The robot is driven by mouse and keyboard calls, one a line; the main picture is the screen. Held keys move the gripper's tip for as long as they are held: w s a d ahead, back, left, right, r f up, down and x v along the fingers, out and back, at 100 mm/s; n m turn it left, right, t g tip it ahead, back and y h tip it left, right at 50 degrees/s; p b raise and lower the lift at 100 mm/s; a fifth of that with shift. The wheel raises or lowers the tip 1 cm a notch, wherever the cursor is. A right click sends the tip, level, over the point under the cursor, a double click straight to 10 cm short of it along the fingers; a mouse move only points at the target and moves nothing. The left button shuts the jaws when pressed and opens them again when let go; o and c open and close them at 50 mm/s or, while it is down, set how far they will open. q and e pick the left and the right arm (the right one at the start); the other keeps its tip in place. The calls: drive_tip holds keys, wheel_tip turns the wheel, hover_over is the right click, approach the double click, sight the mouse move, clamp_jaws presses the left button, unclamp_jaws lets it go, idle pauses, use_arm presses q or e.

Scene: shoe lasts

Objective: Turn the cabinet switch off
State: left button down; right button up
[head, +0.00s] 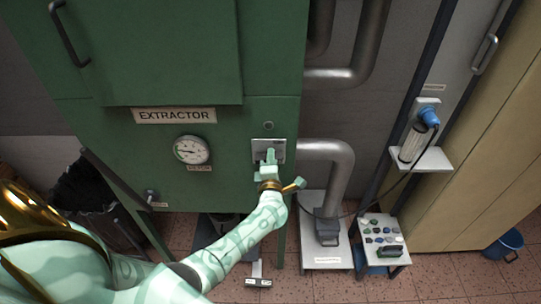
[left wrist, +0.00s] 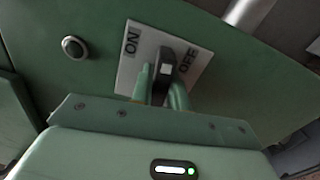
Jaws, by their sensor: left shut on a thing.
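The cabinet switch (head: 257,146) is a pale plate on the green cabinet (head: 230,160) marked EXTRACTOR. In the left wrist view the switch plate (left wrist: 133,68) carries ON at left and OFF at right. Its dark handle (left wrist: 166,56) with a white square stands between the two words; I cannot tell which way it is set. My left gripper (head: 270,158) is at the plate, and in the left wrist view its fingers (left wrist: 161,86) are shut on the handle, one on each side. The handle's lower part is hidden by them. My right gripper is not in view.
A round gauge (head: 192,150) sits left of the switch, and a small round button (left wrist: 75,47) is near the plate. Grey pipes (head: 340,165) run to the right. A small stand (head: 381,242) with several small objects and a blue bucket (head: 504,245) are lower right.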

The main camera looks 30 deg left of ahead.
use_arm(q)
drive_tip(key=shift+f+m, duration=0.1)
drive_tip(key=shift+m, duration=0.6)
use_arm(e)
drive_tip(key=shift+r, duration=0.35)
use_arm(q)
drive_tip(key=shift+p, duration=0.3)
drive_tip(key=c, duration=1.4)
unclamp_jaws()
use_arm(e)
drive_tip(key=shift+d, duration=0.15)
use_arm(q)
drive_tip(key=shift+o, duration=0.2)
